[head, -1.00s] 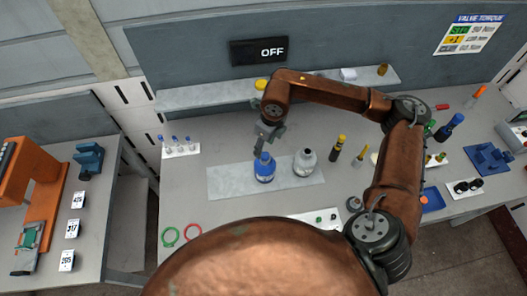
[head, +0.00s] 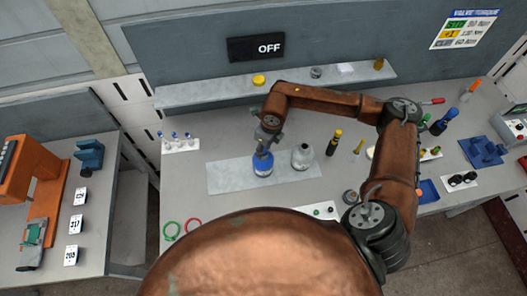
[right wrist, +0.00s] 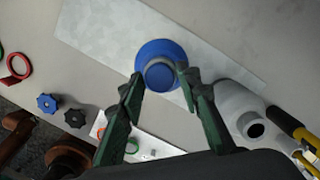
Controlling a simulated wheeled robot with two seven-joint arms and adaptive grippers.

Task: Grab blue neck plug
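The blue bottle (head: 263,170) stands upright on a light grey mat (head: 225,178). Its round blue neck plug (right wrist: 161,74) with a grey rim shows from above in the right wrist view; in the head view my gripper hides it. My right gripper (head: 264,149) is over the bottle, pointing down. In the right wrist view its two green-and-black fingers (right wrist: 160,80) are spread, one tip on each side of the plug. I cannot tell whether they touch it. My left gripper is not in view.
A grey-white bottle (head: 302,157) stands close to the right of the blue one. Yellow-and-black tools (head: 334,143) are further right. A small vial rack (head: 181,145) is at the left, and green and red rings (head: 172,230) lie near the front. A shelf (head: 210,95) runs behind.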

